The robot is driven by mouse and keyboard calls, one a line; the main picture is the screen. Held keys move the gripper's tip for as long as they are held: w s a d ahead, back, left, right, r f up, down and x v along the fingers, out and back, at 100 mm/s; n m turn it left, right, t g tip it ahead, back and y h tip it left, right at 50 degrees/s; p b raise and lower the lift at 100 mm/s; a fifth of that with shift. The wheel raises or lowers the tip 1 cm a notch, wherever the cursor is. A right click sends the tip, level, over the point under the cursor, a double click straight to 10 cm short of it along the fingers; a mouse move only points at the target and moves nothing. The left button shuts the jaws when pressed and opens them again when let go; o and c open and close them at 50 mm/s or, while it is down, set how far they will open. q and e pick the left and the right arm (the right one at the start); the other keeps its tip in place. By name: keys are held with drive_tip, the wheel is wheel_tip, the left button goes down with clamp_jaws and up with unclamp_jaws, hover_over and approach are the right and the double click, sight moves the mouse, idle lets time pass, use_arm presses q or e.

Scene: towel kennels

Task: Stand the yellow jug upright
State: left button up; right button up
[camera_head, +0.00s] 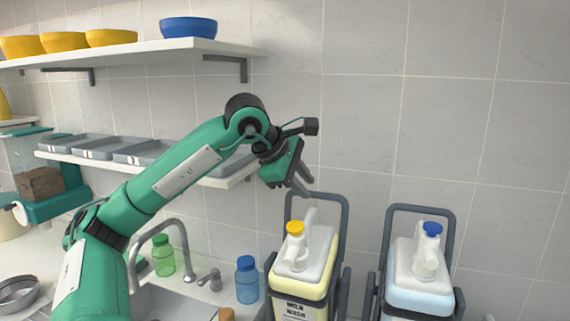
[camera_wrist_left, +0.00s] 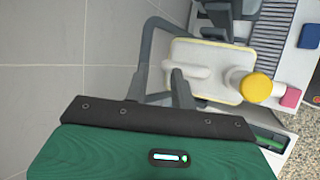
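The yellow jug (camera_head: 318,250) has a pale yellow body, a white top with a handle and a yellow cap. It sits in a grey frame (camera_head: 346,215) in front of the tiled wall, cap up; I cannot tell exactly how far it leans. My left gripper (camera_head: 304,184) is above and just behind the jug's top, fingers apart and empty. In the left wrist view the jug's white top (camera_wrist_left: 205,68) and yellow cap (camera_wrist_left: 257,87) lie beyond the fingers (camera_wrist_left: 160,82). One finger overlaps the handle in that view; contact is unclear. My right gripper is out of view.
A similar jug with a blue cap (camera_head: 432,229) sits in its own frame to the right. A blue bottle (camera_head: 247,280), green bottle (camera_head: 163,256) and tap (camera_head: 160,228) are left of the jug. Shelves with bowls (camera_head: 188,27) and grey trays (camera_head: 140,150) line the wall.

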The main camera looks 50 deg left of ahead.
use_arm(q)
drive_tip(key=v, duration=0.9)
drive_tip(key=shift+s+r, duration=0.25)
drive_tip(key=shift+r, duration=0.05)
